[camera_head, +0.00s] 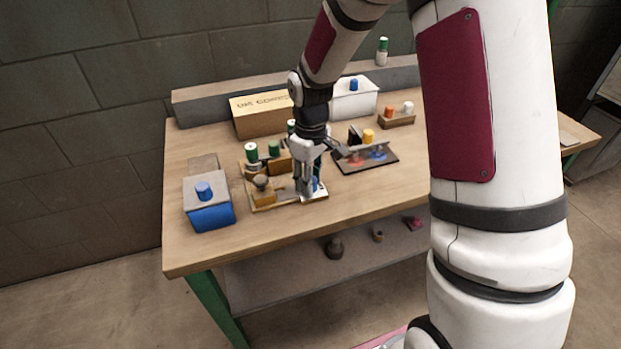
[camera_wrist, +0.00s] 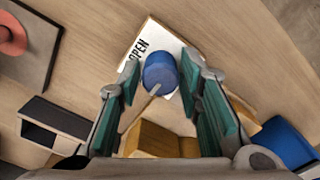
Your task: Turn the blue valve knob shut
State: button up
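The blue valve knob (camera_wrist: 160,71) is a short round cylinder with a pale pointer line on its top. It is on a white plate (camera_wrist: 138,50) that bears the word OPEN; the line points toward the lower left in the wrist view. My gripper (camera_wrist: 161,76) is open, with one finger on either side of the knob and small gaps showing beside it. In the head view my gripper (camera_head: 309,190) points down at the front of the wooden board (camera_head: 288,204), and the knob (camera_head: 317,184) is mostly hidden behind the fingers.
Green-capped jars (camera_head: 252,152) and a brown knob (camera_head: 262,183) stand close to the left of my gripper. A blue box (camera_head: 212,217) stands at the left table edge. A dark tray (camera_head: 377,161) with coloured pieces lies to the right. The table front is clear.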

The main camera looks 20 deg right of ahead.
jog(key=shift+o, duration=0.2)
notch_tip(320, 180, up, 12)
dwell(0.6)
dwell(0.3)
jog(key=s+r+m, duration=0.3)
jog(key=s+r, duration=0.7)
jog(key=s, duration=0.6)
jog(key=s+m+t, duration=0.2)
jog(key=s+m, duration=0.2)
jog(key=s, duration=1.2)
notch_tip(320, 180, up, 14)
jog(key=t+p, duration=0.2)
jog(key=p, duration=1)
jog(key=shift+s+d+f, duration=0.2)
